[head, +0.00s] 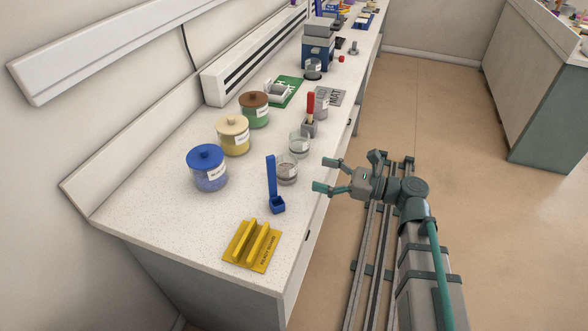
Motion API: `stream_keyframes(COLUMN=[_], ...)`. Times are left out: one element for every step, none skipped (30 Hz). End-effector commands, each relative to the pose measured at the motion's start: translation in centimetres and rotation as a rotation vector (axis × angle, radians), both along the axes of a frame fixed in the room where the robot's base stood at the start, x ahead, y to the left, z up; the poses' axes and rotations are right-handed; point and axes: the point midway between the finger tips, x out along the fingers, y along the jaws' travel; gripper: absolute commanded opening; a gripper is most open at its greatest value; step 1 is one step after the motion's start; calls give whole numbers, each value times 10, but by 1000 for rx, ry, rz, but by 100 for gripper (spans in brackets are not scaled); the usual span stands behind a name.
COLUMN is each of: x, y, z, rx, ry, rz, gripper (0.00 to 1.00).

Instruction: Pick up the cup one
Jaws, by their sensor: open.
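Two small clear glass cups stand upright near the front edge of the white bench (180,225). The nearer cup (287,172) is just behind the blue scoop, and the farther cup (299,146) is in front of the red-handled tool. Both seem to have some grey content low down. I cannot read a label telling which is cup one. My gripper (327,175) is open and empty, with its teal fingertips apart. It is beside the bench's front edge, to the right of the nearer cup, touching neither cup.
A blue scoop (271,178) with an upright handle and a yellow slotted stand (252,247) are in front. Lidded blue (208,172), yellow (233,137) and green (254,110) jars line the back. A red-handled tool (310,107) stands beyond the cups. The bench's near left is bare.

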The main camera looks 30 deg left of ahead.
Motion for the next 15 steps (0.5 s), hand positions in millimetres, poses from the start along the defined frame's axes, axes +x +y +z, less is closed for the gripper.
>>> stream_keyframes(x=[-1,-2,-4,-4,-6,-7,-8,-9,-10,-11,-11,-12,-12,-12,-12], y=[6,9,14,19,23,29,33,37,41,44,46,48,50,51,53], z=[0,0,0,0,0,0,0,0,0,0,-1,-1,-1,-1,-1], rx=[0,0,0,-1,-1,-1,-1,-1,-1,-1,-2,-2,-2,-2,-2], ry=[1,1,1,1,0,0,0,0,0,0,-1,-1,-1,-1,-1], rz=[3,3,3,2,2,3,2,2,2,1,1,0,-1,-1,-1], gripper=[83,83,83,83,83,83,83,83,83,83,83,83,83,83,83])
